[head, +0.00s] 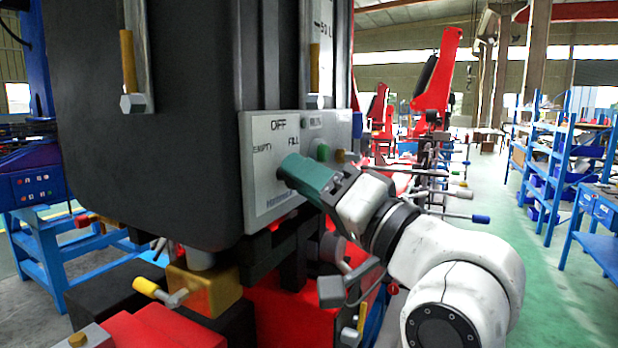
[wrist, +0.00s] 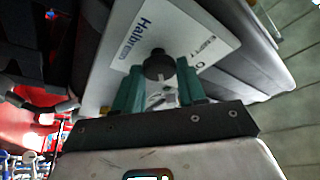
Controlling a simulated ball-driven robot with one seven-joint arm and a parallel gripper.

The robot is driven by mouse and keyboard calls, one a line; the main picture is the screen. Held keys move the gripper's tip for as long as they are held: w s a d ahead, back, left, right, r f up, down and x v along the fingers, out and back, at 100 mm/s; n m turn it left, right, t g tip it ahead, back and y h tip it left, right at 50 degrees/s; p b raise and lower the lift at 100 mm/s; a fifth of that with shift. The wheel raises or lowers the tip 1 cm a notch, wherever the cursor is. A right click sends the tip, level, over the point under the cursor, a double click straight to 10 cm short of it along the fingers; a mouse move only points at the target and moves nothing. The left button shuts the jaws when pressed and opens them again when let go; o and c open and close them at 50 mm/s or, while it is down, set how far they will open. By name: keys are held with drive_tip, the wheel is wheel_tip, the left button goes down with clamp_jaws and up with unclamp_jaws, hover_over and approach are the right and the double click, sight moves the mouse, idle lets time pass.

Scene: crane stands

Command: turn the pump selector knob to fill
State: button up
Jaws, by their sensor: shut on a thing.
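The grey control panel (head: 258,196) is on the front of a large black tank. It bears the labels OFF at the top, EMPTY at the left and FILL at the right. My gripper (head: 284,174) reaches the panel from the right and covers the knob in the head view. In the wrist view the black selector knob (wrist: 159,66) sits between the green fingers of my gripper (wrist: 158,88), which are shut on it. The panel also shows in the wrist view (wrist: 200,25), tilted. Which label the knob points to cannot be told.
A brass valve with a yellow handle (head: 150,288) is below the tank (head: 165,170). Blue shelves (head: 575,150) stand far right. The green floor between is clear.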

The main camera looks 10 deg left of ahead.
drive_tip(key=o, duration=1)
drive_tip(key=b+v, duration=0.3)
drive_tip(key=v, duration=0.7)
drive_tip(key=shift+s+d+f, duration=0.15)
drive_tip(key=shift+d+f, duration=0.05)
drive_tip(key=shift+d, duration=0.15)
